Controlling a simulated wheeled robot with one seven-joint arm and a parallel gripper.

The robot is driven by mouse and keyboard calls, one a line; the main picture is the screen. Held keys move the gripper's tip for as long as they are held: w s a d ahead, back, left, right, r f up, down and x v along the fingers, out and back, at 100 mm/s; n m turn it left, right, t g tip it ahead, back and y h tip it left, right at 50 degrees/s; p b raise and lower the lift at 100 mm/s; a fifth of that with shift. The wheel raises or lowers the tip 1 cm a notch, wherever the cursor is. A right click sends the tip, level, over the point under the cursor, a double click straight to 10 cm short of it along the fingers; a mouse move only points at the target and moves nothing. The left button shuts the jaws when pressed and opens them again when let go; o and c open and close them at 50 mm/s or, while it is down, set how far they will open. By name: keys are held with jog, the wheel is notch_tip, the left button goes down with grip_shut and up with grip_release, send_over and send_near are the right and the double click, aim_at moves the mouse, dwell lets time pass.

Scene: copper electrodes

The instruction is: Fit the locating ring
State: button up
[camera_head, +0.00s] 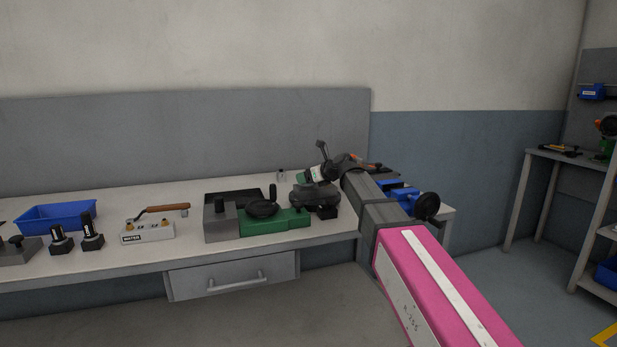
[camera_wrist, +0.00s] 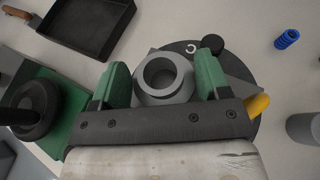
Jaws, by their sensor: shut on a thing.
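A grey ring (camera_wrist: 180,93) with a round bore sits between the green-tipped fingers of my gripper (camera_wrist: 163,82) in the wrist view. My gripper is shut on it. Below and around the ring shows a dark round base (camera_wrist: 235,72) with a small black knob and a white curved mark. Whether the ring touches this base is not clear. In the head view my gripper (camera_head: 308,176) is low over the dark round fixture (camera_head: 314,197) on the bench, and the ring cannot be made out there.
A green fixture with a black handwheel (camera_head: 263,208) stands just left. A black tray (camera_wrist: 92,30), a blue spring (camera_wrist: 287,38) and a grey cylinder (camera_wrist: 303,128) lie around. A blue vise (camera_head: 400,191) is at right. A blue bin (camera_head: 57,216) sits far left.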

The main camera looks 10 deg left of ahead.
jog(key=shift+f, duration=0.7)
dwell(0.8)
jog(key=o, duration=1.1)
jog(key=shift+w+r, duration=0.1)
jog(key=shift+w, duration=0.1)
jog(key=shift+d, duration=0.1)
jog(key=shift+c, duration=0.2)
jog(key=shift+o, duration=0.3)
jog(key=shift+s+d+r, duration=0.15)
jog(key=shift+d, duration=0.1)
jog(key=shift+v, duration=2.2)
jog(key=shift+s+a, duration=0.1)
jog(key=shift+s, duration=0.1)
